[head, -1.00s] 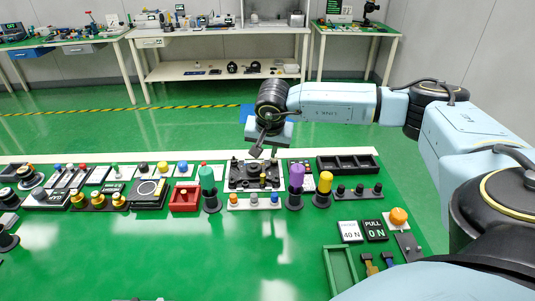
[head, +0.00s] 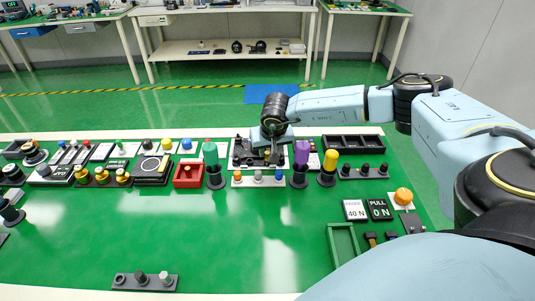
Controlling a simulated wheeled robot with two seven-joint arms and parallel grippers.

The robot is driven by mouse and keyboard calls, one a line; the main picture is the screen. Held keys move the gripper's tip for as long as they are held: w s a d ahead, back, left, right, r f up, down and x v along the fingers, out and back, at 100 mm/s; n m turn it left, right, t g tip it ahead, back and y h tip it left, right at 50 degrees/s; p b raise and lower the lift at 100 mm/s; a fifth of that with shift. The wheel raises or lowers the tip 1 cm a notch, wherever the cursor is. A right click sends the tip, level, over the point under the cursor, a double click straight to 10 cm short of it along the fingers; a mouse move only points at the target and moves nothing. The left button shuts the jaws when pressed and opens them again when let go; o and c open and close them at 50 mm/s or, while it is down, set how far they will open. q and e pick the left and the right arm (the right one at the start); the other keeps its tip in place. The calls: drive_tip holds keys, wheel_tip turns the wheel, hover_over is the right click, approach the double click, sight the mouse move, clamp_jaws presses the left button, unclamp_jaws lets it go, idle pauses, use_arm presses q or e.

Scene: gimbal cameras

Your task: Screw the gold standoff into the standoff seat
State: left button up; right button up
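My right gripper (head: 272,155) points down at the black fixture on a white base plate (head: 238,163) at the back middle of the bench. Its fingers are dark against the dark fixture and overlap it in the picture. I cannot tell whether they are open or shut. I cannot make out the gold standoff or its seat; they are too small or hidden behind the gripper and the fixture parts. My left gripper is not in view.
A teal-topped post (head: 211,153) and a red tray (head: 188,175) stand left of the fixture. A purple-topped post (head: 301,155) and a yellow-topped post (head: 329,163) stand close on the right. A strip of knobs (head: 258,180) lies in front. The green bench middle is clear.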

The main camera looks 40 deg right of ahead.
sight(267, 157)
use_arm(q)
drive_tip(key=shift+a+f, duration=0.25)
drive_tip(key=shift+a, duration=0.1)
use_arm(e)
drive_tip(key=shift+x, duration=1.35)
drive_tip(key=shift+c, duration=0.3)
clamp_jaws()
drive_tip(key=m+h, duration=0.1)
drive_tip(key=m, duration=0.2)
drive_tip(key=shift+a+g, duration=0.1)
drive_tip(key=shift+g, duration=0.3)
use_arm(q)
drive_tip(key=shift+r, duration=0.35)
use_arm(e)
drive_tip(key=shift+m, duration=0.8)
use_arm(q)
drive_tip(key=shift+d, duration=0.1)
use_arm(e)
drive_tip(key=m+g+h, duration=0.1)
drive_tip(key=m, duration=0.3)
drive_tip(key=shift+g, duration=0.4)
drive_tip(key=shift+f+m, duration=0.1)
drive_tip(key=shift+m, duration=0.2)
